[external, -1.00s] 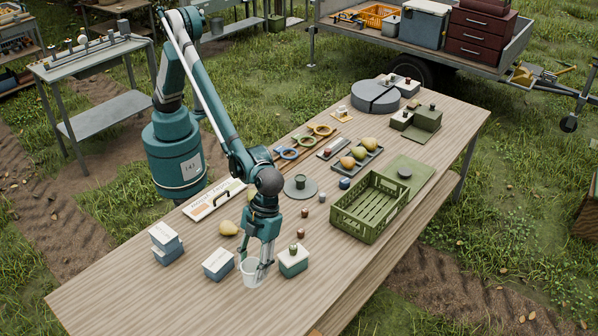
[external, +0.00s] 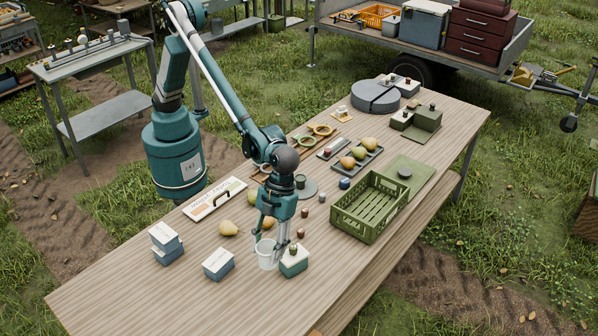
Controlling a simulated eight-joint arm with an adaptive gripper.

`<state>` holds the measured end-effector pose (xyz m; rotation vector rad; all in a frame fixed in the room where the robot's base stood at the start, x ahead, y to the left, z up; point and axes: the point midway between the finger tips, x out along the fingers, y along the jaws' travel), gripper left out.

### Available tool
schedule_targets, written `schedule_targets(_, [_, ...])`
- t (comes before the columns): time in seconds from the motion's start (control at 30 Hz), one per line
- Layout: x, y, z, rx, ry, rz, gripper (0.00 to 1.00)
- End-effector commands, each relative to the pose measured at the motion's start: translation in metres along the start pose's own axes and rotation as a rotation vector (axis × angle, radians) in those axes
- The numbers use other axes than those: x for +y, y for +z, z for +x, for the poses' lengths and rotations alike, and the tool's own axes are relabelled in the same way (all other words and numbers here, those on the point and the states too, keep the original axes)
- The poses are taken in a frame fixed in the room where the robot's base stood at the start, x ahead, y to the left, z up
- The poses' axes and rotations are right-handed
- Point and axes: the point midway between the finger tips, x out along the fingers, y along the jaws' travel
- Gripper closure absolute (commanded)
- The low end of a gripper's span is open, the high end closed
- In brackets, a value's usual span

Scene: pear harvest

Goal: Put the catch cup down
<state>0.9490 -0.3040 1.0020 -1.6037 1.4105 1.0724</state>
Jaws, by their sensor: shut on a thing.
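The catch cup (external: 267,257) is a small pale, translucent cup with an open top. My gripper (external: 270,243) points down and is shut on it at the rim. The cup looks upright.
A blue and white box (external: 218,264) stands left of the cup, and stacked boxes (external: 165,243) stand farther left. A green crate (external: 369,207) is to the right. The table's near left end is clear.

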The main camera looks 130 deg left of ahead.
Motion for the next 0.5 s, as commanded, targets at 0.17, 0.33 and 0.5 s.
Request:
schedule_targets(0.17, [-0.023,0.051,-0.021,0.0,-0.021,-0.052,0.7])
schedule_targets(0.33, [-0.041,0.101,-0.042,0.0,-0.04,-0.1,0.7])
schedule_targets(0.5, [-0.056,0.151,-0.063,0.0,-0.059,-0.149,0.7])
